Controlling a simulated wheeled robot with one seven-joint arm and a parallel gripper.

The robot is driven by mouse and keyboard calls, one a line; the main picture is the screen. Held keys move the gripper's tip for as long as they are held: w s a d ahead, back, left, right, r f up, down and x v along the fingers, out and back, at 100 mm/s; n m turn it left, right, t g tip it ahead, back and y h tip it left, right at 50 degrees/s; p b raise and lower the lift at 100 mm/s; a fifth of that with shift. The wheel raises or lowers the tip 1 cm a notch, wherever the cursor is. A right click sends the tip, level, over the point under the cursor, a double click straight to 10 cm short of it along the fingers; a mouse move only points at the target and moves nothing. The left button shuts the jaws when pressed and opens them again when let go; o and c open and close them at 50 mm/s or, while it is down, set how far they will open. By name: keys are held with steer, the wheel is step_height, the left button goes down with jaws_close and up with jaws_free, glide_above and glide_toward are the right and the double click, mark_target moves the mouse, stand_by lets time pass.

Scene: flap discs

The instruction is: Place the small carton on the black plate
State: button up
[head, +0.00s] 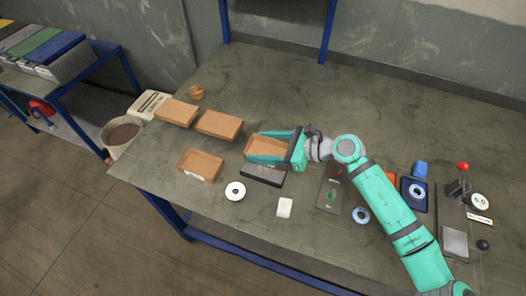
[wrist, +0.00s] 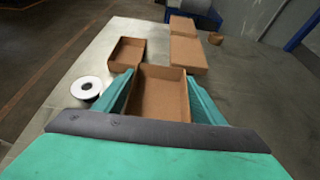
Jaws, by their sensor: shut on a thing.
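The small carton (head: 266,147) is a brown open-topped box. My gripper (head: 276,145) is shut on it, with one teal finger along each side. In the wrist view the carton (wrist: 160,94) sits between the two fingers and looks empty inside. The black plate (head: 263,176) shows as a dark slab just in front of and below the carton in the head view. Its rear part is hidden behind the carton and gripper. I cannot tell whether the carton touches the plate or hangs above it. The plate is not seen in the wrist view.
Another open carton (head: 200,166) and two closed boxes (head: 220,124) (head: 177,112) stand left of my gripper. A white disc (head: 235,191) and a white block (head: 284,207) lie in front. A panel with buttons (head: 331,194) is right of the plate.

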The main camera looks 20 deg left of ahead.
mark_target(265, 152)
steer(key=shift+w+f, duration=0.1)
steer(key=shift+f, duration=1.55)
steer(key=o, duration=1)
steer(key=v, duration=1.2)
